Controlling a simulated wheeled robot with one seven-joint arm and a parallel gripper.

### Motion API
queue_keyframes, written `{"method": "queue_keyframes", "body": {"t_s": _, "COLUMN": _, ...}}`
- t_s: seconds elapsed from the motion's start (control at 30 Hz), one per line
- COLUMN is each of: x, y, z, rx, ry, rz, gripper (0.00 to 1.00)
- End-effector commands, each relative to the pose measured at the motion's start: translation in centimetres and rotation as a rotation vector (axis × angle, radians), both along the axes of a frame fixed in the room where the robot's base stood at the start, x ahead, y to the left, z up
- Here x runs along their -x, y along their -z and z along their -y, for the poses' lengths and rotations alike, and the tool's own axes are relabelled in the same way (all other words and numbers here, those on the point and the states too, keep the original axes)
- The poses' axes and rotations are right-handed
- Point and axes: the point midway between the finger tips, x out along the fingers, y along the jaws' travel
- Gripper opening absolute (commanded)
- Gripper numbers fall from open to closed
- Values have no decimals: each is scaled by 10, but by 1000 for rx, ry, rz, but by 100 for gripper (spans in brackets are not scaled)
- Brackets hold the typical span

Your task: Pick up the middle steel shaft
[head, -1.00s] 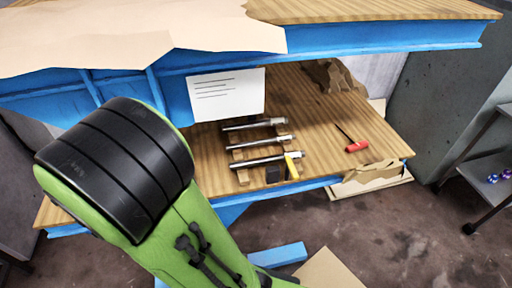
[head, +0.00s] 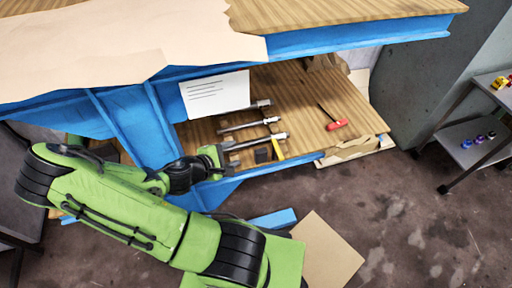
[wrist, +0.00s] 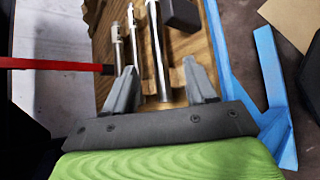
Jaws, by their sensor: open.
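Three steel shafts lie side by side on wooden supports on the lower shelf. The middle steel shaft (head: 248,125) lies between the back shaft (head: 250,106) and the thicker front shaft (head: 262,142). My gripper (head: 224,155) is at the left ends of the shafts, near the front one. In the wrist view my gripper (wrist: 160,88) is open and empty. The front shaft (wrist: 158,50) shows between its fingers there. The middle shaft (wrist: 134,38) is left of it, its lower part behind the left finger. The back shaft (wrist: 117,45) is farther left.
A paper sheet (head: 215,93) stands behind. The upper benchtop (head: 340,18) overhangs. A red bar (wrist: 55,65) crosses the wrist view's left.

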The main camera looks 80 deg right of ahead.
Motion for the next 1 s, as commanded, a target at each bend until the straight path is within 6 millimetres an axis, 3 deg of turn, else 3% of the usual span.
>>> {"method": "queue_keyframes", "body": {"t_s": 0.03, "x": 3, "y": 12, "z": 5, "rx": 0, "ry": 5, "rz": 6, "gripper": 56}}
{"method": "queue_keyframes", "body": {"t_s": 0.5, "x": 27, "y": 38, "z": 67, "rx": 1, "ry": 4, "rz": -1, "gripper": 56}}
{"method": "queue_keyframes", "body": {"t_s": 0.8, "x": 30, "y": 44, "z": 76, "rx": -1, "ry": 0, "rz": 1, "gripper": 56}}
{"method": "queue_keyframes", "body": {"t_s": 1.0, "x": 30, "y": 44, "z": 75, "rx": -1, "ry": 0, "rz": 1, "gripper": 27}}
